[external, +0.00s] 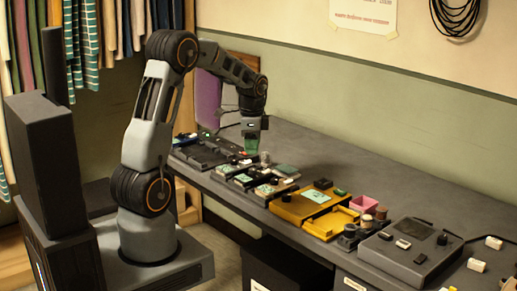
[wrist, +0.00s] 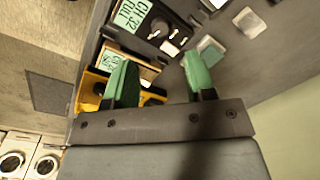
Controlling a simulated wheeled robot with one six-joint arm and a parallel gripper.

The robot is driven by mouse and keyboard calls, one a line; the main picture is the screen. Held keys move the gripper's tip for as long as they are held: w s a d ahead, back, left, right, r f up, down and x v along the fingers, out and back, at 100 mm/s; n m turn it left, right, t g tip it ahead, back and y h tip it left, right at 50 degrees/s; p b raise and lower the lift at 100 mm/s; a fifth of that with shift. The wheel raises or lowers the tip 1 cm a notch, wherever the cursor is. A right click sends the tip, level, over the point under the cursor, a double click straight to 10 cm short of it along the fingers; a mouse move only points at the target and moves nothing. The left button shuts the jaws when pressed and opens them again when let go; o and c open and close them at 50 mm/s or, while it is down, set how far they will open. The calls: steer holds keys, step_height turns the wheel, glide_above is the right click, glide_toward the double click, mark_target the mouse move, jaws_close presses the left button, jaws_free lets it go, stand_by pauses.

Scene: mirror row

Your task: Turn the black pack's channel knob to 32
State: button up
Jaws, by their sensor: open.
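The black pack (wrist: 140,28) is at the top of the wrist view, partly cut off. Beside the label are dark controls with white marks (wrist: 154,34); I cannot tell where a pointer stands. My gripper (wrist: 160,79) has two green pads, apart with nothing between them. The black pack lies beyond the fingertips in that view. In the external view my gripper (external: 251,142) hangs over the row of packs on the desk; which one is the black pack is hard to tell there.
A yellow case (external: 310,203) with a pale green label sits right of my gripper. A pink box (external: 364,204) and a grey console (external: 408,252) stand farther right. Other small packs crowd the desk's front edge. The desk behind them (external: 345,160) is mostly clear.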

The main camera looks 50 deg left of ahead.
mark_target(253, 169)
steer(key=f, duration=0.7)
steer(key=shift+w+a+f, duration=0.15)
steer(key=shift+a+f, duration=0.05)
steer(key=shift+f, duration=0.1)
jaws_close()
steer(key=shift+m, duration=1)
jaws_free()
steer(key=shift+r, duration=0.1)
step_height(253, 169, up, 14)
steer(key=shift+s+d, duration=0.25)
steer(key=shift+s, duration=0.1)
